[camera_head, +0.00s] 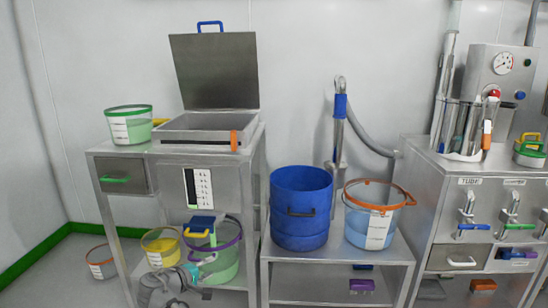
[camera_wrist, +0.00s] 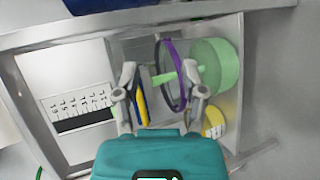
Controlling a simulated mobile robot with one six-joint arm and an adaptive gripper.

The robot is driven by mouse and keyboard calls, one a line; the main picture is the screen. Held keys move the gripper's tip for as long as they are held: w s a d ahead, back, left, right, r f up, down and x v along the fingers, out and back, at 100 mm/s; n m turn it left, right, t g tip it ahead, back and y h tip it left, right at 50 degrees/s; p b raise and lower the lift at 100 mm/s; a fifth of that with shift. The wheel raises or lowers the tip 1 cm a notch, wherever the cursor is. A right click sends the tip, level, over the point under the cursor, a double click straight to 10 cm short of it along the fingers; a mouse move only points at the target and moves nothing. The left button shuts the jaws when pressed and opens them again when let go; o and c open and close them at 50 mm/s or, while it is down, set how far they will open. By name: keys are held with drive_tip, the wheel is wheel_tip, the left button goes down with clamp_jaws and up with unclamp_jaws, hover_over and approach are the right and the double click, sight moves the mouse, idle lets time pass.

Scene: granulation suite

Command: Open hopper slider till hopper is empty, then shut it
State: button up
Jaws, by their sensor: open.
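The steel hopper (camera_head: 206,127) stands on the left bench with its lid (camera_head: 215,70) raised. A level gauge (camera_head: 198,188) with a dark strip is on its front and also shows in the wrist view (camera_wrist: 75,110). Below the hopper is a blue slider-like part (camera_head: 202,221) with a yellow handle (camera_head: 197,234); both show between and beyond my fingers in the wrist view. A purple-rimmed bucket (camera_head: 220,262) with pale green contents stands underneath. My gripper (camera_wrist: 157,75) is open and empty, facing the handle; contact cannot be told. The hopper's inside contents are unclear.
A yellow-rimmed bucket (camera_head: 161,247) stands left of the purple-rimmed one. A green-rimmed bucket (camera_head: 129,126) is on the bench top. A blue drum (camera_head: 300,208) and an orange-rimmed bucket (camera_head: 372,215) stand on the low table to the right.

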drive_tip(key=s+d+f+m+g+y+p, duration=0.1)
drive_tip(key=s+d+m+g+y+p, duration=0.25)
drive_tip(key=d, duration=1.15)
drive_tip(key=s+d+f+m+g+p, duration=0.2)
drive_tip(key=d+m+g+p, duration=0.3)
drive_tip(key=d, duration=0.9)
drive_tip(key=s+d+r+m+g+y+p, duration=0.3)
drive_tip(key=s+d+y+p, duration=0.15)
drive_tip(key=s+d, duration=0.3)
wheel_tip(320, 180, up, 38)
drive_tip(key=p, duration=3.7)
drive_tip(key=shift+w+f, duration=0.15)
drive_tip(key=shift+w, duration=0.25)
